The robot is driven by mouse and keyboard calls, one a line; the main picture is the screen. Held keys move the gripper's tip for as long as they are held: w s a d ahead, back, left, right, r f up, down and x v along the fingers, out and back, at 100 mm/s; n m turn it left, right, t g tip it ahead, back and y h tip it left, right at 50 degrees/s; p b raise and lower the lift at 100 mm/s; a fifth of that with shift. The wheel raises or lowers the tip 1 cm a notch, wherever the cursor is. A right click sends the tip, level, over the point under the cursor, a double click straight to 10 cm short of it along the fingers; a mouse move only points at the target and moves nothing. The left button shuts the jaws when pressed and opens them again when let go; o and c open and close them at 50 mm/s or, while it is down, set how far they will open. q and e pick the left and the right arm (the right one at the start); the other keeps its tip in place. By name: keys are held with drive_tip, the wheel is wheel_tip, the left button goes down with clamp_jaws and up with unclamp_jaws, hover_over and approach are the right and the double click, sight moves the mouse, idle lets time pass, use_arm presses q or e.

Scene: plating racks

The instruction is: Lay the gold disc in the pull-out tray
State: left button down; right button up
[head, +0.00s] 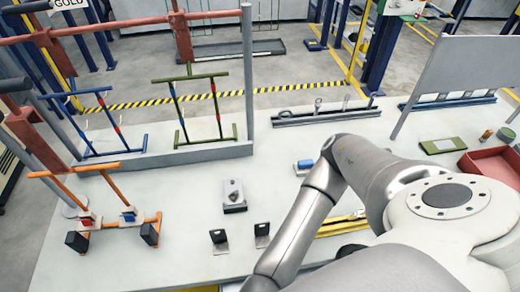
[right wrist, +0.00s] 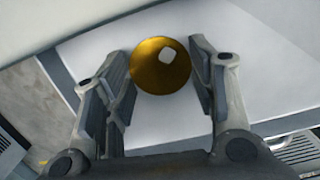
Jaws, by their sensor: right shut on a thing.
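The gold disc (right wrist: 160,66) is round and shiny, with a pale square highlight or mark on its face. It sits between the two fingers of my right gripper (right wrist: 161,75) in the right wrist view, and the gripper is shut on it. Behind the disc is a pale flat surface (right wrist: 180,112) with a blue-grey border; I cannot tell whether this is the pull-out tray. In the head view my right arm crosses the lower right and hides part of the table; the right gripper and the disc do not show there. My left gripper is in neither view.
A red open tray (head: 493,167) lies at the table's right. An orange rack (head: 110,222) stands at the left, with blue and green frames (head: 193,110) behind it. A small grey block (head: 234,197) and two black brackets (head: 240,238) stand mid-table.

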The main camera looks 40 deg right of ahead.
drive_tip(key=shift+r, duration=0.1)
drive_tip(key=o, duration=1.1)
drive_tip(key=shift+c, duration=0.2)
drive_tip(key=shift+r+p, duration=0.25)
drive_tip(key=shift+p, duration=0.1)
wheel_tip(320, 180, up, 11)
drive_tip(key=s+p, duration=0.1)
drive_tip(key=p, duration=0.9)
drive_tip(key=shift+s+a+r+p, duration=0.15)
drive_tip(key=shift+s+a+p, duration=0.05)
drive_tip(key=shift+a+p, duration=0.2)
